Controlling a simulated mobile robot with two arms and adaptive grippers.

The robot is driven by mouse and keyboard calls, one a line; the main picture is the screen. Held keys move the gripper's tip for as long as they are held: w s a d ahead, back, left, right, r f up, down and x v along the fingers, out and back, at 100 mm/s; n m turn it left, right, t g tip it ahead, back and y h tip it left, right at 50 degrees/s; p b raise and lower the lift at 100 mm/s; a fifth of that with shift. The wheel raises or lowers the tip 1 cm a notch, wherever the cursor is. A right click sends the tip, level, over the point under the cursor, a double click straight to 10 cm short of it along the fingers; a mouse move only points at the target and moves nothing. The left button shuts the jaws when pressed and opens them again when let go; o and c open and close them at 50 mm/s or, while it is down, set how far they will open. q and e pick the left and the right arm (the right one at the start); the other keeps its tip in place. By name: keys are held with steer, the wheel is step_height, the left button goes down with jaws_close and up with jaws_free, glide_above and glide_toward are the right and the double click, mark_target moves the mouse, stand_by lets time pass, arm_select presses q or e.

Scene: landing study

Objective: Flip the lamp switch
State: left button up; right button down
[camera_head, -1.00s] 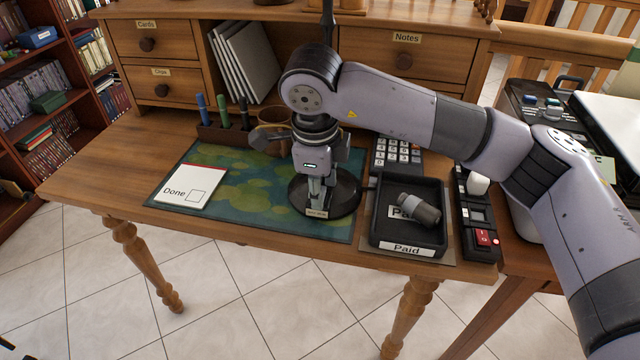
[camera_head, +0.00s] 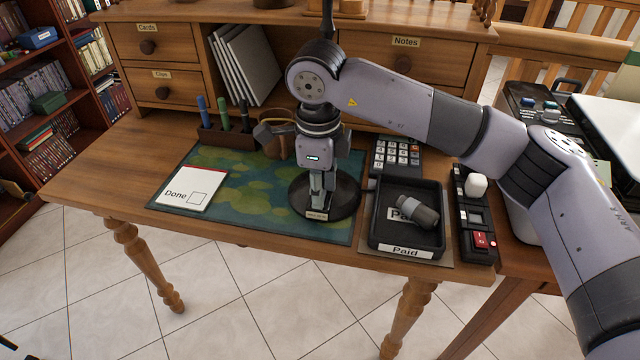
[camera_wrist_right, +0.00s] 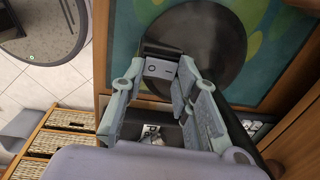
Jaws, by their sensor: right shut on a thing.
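The lamp's round black base (camera_head: 345,200) stands on the green patterned desk mat, with a small label on its front edge. My right gripper (camera_head: 318,203) points straight down over the base. In the right wrist view, the small grey switch block (camera_wrist_right: 160,69) with marks on its top sits between the fingertips of my right gripper (camera_wrist_right: 163,75), which is shut on it. The lamp's upper parts are mostly hidden behind my arm. My left gripper is not in view.
A black Paid tray (camera_head: 440,215) holding a grey cylinder is right of the base, with a calculator (camera_head: 397,152) behind it. A power strip (camera_head: 462,215) with a red switch lies further right. A Done pad (camera_head: 190,188) and pen holder (camera_head: 225,137) are left.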

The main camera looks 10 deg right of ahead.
steer(key=c, duration=1.2)
jaws_free()
steer(key=shift+c, duration=0.2)
